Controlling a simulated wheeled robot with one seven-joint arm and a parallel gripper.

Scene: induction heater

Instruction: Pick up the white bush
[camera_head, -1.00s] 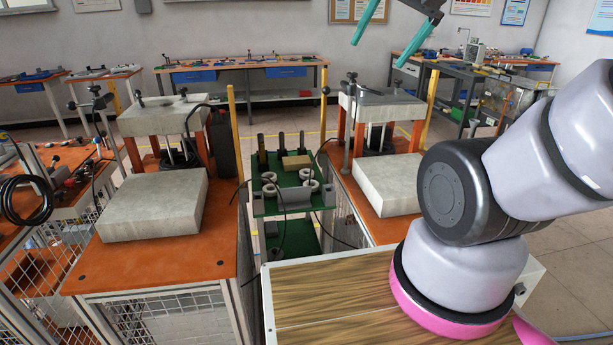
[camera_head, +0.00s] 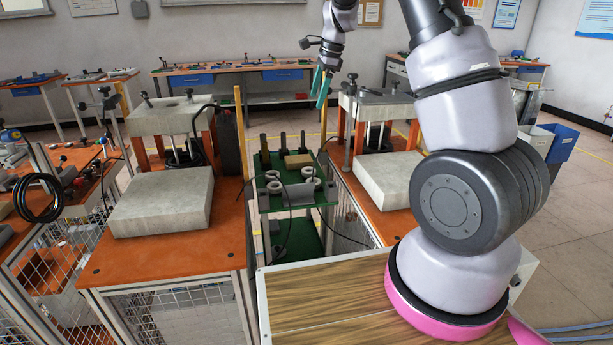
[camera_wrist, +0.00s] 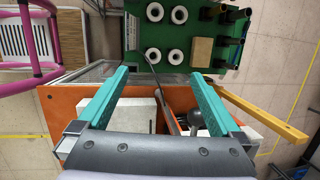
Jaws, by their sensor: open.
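Several white ring-shaped bushes stand on a green cart top (camera_head: 268,207). One white bush (camera_head: 307,172) shows near the middle of the cart in the head view. In the wrist view they form two pairs, with one bush (camera_wrist: 153,56) and another bush (camera_wrist: 176,57) nearest my fingers, and two more at the top edge. My gripper (camera_head: 320,92) has teal fingers and hangs above and behind the cart in the head view. In the wrist view my gripper (camera_wrist: 160,73) is open and empty, its fingertips well apart, with the near bushes just beyond them.
A tan block (camera_wrist: 201,51) and black upright pegs (camera_wrist: 225,35) stand beside the bushes on the cart. Orange workbenches with concrete slabs (camera_head: 160,203) flank the cart. A yellow post (camera_wrist: 265,112) rises at the right in the wrist view.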

